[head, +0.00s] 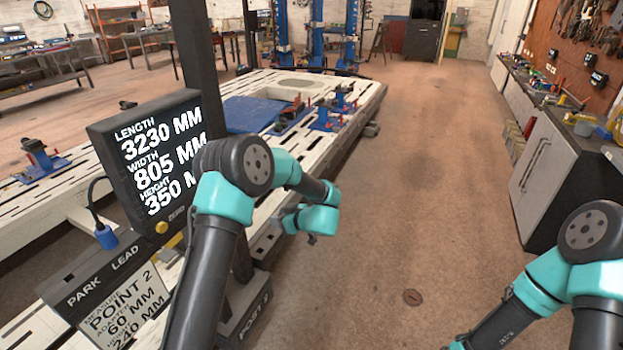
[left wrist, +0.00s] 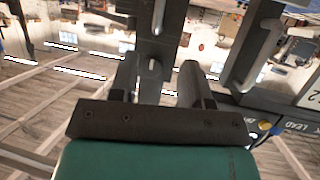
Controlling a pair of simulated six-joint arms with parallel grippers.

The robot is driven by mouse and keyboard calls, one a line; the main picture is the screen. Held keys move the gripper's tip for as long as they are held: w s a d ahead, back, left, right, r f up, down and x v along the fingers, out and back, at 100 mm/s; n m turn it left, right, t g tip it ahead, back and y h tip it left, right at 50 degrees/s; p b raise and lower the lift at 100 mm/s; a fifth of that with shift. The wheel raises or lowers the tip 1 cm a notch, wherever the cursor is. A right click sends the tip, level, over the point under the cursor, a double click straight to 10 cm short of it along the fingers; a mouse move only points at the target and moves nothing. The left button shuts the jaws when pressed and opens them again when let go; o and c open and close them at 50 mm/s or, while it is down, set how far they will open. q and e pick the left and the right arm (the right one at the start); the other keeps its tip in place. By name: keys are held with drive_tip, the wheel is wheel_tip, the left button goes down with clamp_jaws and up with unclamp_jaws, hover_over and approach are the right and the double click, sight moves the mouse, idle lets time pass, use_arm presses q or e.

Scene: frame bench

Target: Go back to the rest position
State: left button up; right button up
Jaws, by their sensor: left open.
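My left arm reaches from the bottom over the right side of the display box (head: 150,160) and bends forward. My left gripper (head: 290,219) is small and partly hidden at the arm's end, beside the near edge of the white slotted frame bench (head: 352,108). In the left wrist view its two fingers (left wrist: 158,85) stand apart, and I see nothing held between them. A grey slotted bar (left wrist: 158,40) shows beyond the gap; I cannot tell its distance. My right arm is at the lower right, and its gripper is out of view.
A dark post (head: 205,75) stands behind the display. A "PARK LEAD" panel (head: 105,290) with a blue plug (head: 106,237) is at the lower left. Blue clamps (head: 335,110) sit on the bench. The floor (head: 430,190) between bench and right-hand cabinet (head: 545,175) is clear.

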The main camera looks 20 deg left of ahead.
use_arm(q)
drive_tip(key=shift+f, duration=0.1)
drive_tip(key=s+d+f+m+t+h, duration=0.1)
drive_tip(key=s+f+m+t+h, duration=0.1)
drive_tip(key=s+f+m+h, duration=0.45)
drive_tip(key=s+d+f+m+t+h, duration=0.15)
drive_tip(key=s+f+h, duration=0.25)
drive_tip(key=f, duration=0.6)
drive_tip(key=s+d+f+m+g+h, duration=0.2)
drive_tip(key=s+g+h, duration=0.1)
drive_tip(key=s, duration=0.7)
drive_tip(key=s+d+f+m+g+h, duration=0.2)
drive_tip(key=s+g+h, duration=0.1)
drive_tip(key=s, duration=0.8)
drive_tip(key=shift+s+d+f+g, duration=0.2)
drive_tip(key=shift+d+f+g, duration=0.2)
drive_tip(key=shift+g, duration=0.25)
drive_tip(key=shift+a, duration=0.15)
